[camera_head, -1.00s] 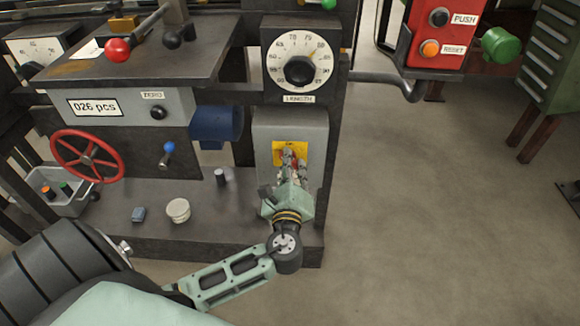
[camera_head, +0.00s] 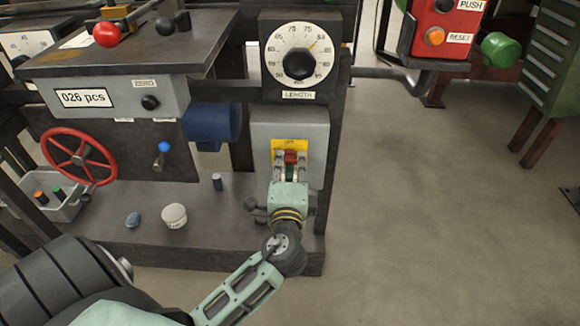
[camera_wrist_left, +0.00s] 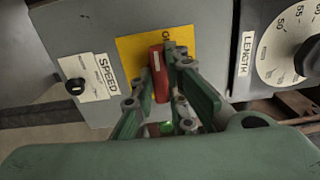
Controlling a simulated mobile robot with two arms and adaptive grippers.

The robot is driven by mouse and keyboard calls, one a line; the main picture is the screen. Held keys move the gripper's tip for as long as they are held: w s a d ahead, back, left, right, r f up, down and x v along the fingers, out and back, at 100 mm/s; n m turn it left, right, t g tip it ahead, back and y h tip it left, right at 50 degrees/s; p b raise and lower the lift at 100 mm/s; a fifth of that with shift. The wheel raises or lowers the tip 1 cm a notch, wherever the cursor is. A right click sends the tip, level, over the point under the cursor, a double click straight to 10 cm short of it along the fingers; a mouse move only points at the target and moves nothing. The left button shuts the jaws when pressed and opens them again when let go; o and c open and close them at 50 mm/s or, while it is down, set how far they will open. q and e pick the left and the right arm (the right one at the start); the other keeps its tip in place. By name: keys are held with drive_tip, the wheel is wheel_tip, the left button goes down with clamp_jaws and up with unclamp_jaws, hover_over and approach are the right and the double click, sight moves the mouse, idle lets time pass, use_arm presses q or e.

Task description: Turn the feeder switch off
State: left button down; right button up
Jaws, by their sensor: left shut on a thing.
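The feeder switch is a red handle (camera_head: 291,157) on a yellow plate (camera_head: 289,145), on the front of a grey box below the LENGTH dial. In the left wrist view the red handle (camera_wrist_left: 158,75) stands between my fingers, with the yellow plate (camera_wrist_left: 130,53) behind it. My left gripper (camera_head: 291,163) is at the switch, shut on the red handle; it also shows in the left wrist view (camera_wrist_left: 161,85). The fingers hide part of the handle and plate. My right gripper is not seen.
The LENGTH dial (camera_head: 299,60) sits just above the grey box (camera_head: 315,135). A red PUSH/RESET box (camera_head: 440,35) hangs at the upper right. A red handwheel (camera_head: 78,160) and a white round pot (camera_head: 174,215) are to the left. The floor at right is clear.

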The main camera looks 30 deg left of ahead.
use_arm(q)
drive_tip(key=shift+d+f+n, duration=0.1)
drive_tip(key=shift+f+n, duration=0.2)
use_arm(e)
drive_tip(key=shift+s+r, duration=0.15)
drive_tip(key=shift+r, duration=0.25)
use_arm(q)
drive_tip(key=c, duration=2)
unclamp_jaws()
drive_tip(key=shift+o, duration=1.3)
drive_tip(key=shift+s+r, duration=0.1)
drive_tip(key=shift+r, duration=0.1)
drive_tip(key=v, duration=1.2)
